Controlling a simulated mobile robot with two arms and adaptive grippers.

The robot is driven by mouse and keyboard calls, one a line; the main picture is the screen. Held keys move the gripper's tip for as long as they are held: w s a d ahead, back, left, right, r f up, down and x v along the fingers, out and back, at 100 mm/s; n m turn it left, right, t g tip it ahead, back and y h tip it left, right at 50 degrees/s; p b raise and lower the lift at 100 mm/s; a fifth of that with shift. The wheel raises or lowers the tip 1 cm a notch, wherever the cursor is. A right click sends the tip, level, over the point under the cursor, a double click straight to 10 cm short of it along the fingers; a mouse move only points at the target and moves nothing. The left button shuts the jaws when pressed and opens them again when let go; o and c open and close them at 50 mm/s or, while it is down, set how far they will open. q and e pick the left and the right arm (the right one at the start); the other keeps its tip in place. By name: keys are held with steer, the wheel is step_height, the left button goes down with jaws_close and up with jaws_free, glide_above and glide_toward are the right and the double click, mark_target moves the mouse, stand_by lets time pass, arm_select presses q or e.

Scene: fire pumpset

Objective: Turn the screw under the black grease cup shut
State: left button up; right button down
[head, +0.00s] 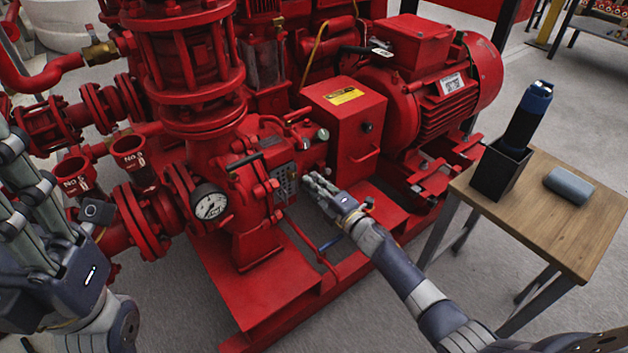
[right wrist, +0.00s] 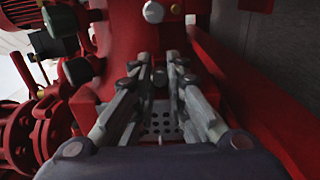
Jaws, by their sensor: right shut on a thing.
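My right gripper (head: 312,184) reaches in low at the pump's bearing housing, beside a perforated plate (head: 286,182). I cannot make out the black grease cup for certain. My left gripper (head: 28,205) is at the left edge, away from the housing, with its fingers apart and empty.
The red pumpset has a pressure gauge (head: 209,202), a red box (head: 345,125) and a motor (head: 432,80) close to my right arm.

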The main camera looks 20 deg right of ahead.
steer(key=shift+w+d+r+m+p, duration=0.15)
steer(key=shift+m+p, duration=0.1)
steer(key=shift+m, duration=0.45)
steer(key=shift+s+d+m+p, duration=0.1)
steer(key=shift+m+p, duration=0.15)
steer(key=shift+m, duration=0.45)
steer(key=c, duration=1.6)
jaws_free()
steer(key=shift+o, duration=0.2)
steer(key=shift+a+f, duration=0.1)
steer(key=shift+f, duration=0.1)
steer(key=v, duration=1.2)
steer(key=shift+r, duration=0.1)
